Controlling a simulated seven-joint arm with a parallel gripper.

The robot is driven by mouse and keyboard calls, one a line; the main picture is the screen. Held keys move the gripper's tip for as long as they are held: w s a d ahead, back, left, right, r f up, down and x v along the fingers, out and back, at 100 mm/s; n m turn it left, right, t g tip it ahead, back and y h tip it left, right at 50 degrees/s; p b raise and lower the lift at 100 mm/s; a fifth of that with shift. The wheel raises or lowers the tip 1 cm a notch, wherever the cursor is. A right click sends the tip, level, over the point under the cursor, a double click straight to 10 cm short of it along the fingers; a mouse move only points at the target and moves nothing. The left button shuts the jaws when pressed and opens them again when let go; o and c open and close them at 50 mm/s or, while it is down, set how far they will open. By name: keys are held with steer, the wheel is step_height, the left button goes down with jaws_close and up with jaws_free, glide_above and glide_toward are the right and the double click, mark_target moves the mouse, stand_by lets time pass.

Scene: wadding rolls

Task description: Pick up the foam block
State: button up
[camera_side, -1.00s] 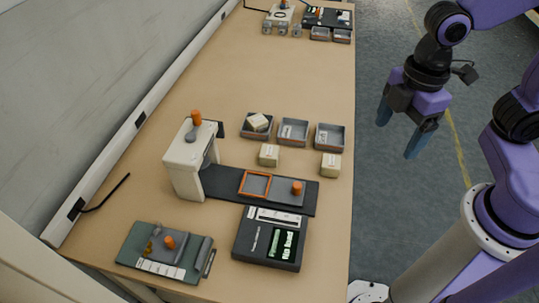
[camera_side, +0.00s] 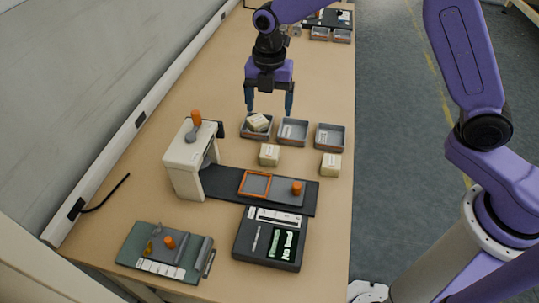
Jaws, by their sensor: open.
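Three cream foam blocks show. One foam block (camera_side: 258,122) lies tilted in the left grey tray (camera_side: 245,134). A second foam block (camera_side: 269,155) sits on the table in front of the trays. A third foam block (camera_side: 331,166) sits on the table in front of the right tray. My gripper (camera_side: 268,113) points down with its blue fingers apart and empty. It is above or just behind the left tray; its exact height is hard to tell. No block is between its fingers as far as I can see.
The middle tray (camera_side: 292,132) and right tray (camera_side: 329,137) look empty. A white press (camera_side: 184,165) with an orange knob stands left, beside a dark slide with an orange frame (camera_side: 255,184). A dark case (camera_side: 269,240) and green board (camera_side: 165,252) lie in front.

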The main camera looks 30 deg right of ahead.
steer(key=f, duration=0.1)
glide_toward(270, 151)
steer(key=f, duration=0.5)
steer(key=shift+w+a+f, duration=0.1)
steer(key=shift+a+f, duration=0.05)
steer(key=shift+a, duration=0.05)
steer(key=shift+d+f, duration=0.15)
steer(key=shift+f, duration=2.45)
steer(key=c, duration=1)
